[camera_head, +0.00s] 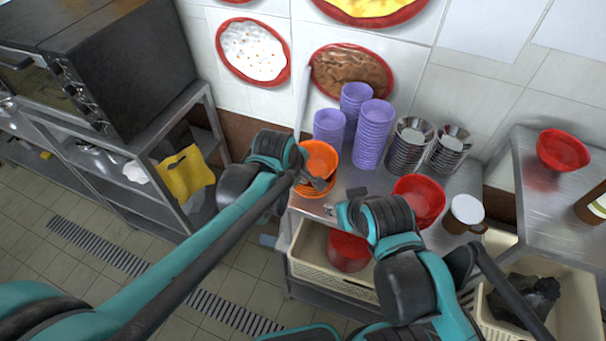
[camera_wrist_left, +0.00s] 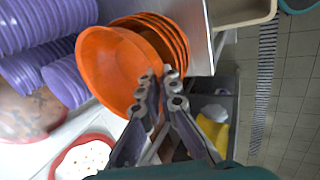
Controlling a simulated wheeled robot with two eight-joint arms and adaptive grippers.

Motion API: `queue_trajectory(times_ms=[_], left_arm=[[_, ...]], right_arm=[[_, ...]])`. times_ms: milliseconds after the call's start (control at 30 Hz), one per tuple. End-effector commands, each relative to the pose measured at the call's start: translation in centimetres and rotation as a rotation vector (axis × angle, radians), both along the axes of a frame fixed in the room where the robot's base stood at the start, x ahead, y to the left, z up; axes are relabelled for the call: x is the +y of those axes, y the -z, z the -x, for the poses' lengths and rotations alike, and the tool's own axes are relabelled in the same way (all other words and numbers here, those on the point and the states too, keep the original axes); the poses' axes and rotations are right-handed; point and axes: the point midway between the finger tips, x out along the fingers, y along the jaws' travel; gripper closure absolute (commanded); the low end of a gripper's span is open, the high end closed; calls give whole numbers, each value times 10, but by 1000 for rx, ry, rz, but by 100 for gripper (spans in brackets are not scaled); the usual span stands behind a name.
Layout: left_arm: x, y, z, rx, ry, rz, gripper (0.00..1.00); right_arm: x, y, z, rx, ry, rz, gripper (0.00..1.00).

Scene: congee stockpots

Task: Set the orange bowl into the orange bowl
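An orange bowl (camera_head: 319,156) is at the left end of the steel counter, tilted in the left wrist view (camera_wrist_left: 108,68). Behind it, a small stack of orange bowls (camera_wrist_left: 160,27) shows in the left wrist view; the orange rim of the stack (camera_head: 312,190) shows below the bowl in the head view. My left gripper (camera_head: 318,180) is at the bowl's near rim. Its fingers (camera_wrist_left: 161,76) lie on either side of that rim and look closed on it. My right gripper (camera_head: 345,214) is near the counter's front edge, mostly hidden by its wrist.
Purple bowl stacks (camera_head: 373,130) and metal bowl stacks (camera_head: 409,146) stand behind and right of the orange bowls. Red bowls (camera_head: 421,196) and a lidded cup (camera_head: 465,213) are on the right. A cream crate (camera_head: 325,268) sits below the counter.

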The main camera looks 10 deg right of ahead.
Motion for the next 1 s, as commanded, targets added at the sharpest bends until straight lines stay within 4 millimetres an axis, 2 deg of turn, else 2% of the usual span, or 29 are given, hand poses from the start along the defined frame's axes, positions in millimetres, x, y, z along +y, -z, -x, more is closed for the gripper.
queue_trajectory(times_ms=[1000], left_arm=[[0,6,0,0,0,0,100]], right_arm=[[0,5,0,0,0,0,60]])
